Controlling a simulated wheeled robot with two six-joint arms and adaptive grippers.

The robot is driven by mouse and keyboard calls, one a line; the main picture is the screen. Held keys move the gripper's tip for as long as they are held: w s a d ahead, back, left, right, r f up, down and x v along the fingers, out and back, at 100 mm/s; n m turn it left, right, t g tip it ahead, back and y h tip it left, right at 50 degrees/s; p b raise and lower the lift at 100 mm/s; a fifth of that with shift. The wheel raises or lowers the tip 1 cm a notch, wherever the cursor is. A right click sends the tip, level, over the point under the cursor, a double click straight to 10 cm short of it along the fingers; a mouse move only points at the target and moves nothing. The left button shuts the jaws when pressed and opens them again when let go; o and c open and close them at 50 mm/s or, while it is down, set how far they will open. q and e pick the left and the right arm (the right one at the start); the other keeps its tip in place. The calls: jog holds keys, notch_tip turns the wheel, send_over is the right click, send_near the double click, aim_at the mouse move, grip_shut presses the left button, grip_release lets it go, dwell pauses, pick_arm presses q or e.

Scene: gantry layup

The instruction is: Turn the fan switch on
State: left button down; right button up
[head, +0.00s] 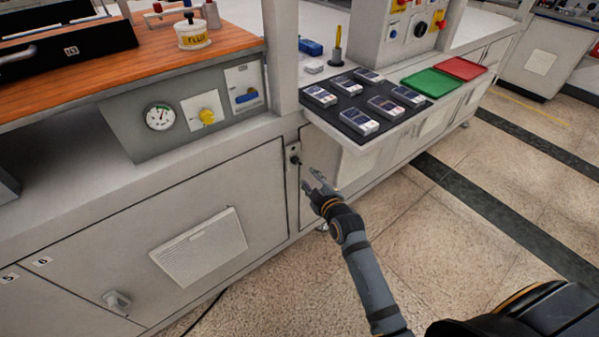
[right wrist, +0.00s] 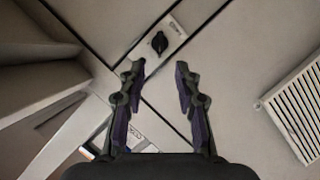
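The fan switch (head: 294,159) is a small black rotary knob on a light plate, on the front of the cabinet just below the counter. It also shows in the right wrist view (right wrist: 159,42), ahead of and between my fingertips, with the knob's grip slanted; I cannot read its label. My right gripper (head: 314,177) is open and empty, a short way from the switch and apart from it. In the right wrist view its two fingers (right wrist: 160,78) are spread with clear space between them. My left gripper is not in view.
A louvred vent (head: 199,248) is on the cabinet door left of the switch. A shelf with a black mat (head: 345,112) holding several boxes juts out above right. Floor at right is clear.

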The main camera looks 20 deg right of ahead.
aim_at(299, 164)
jog(key=b+x, duration=0.1)
jog(key=x, duration=0.9)
jog(key=shift+w, duration=0.2)
grip_shut()
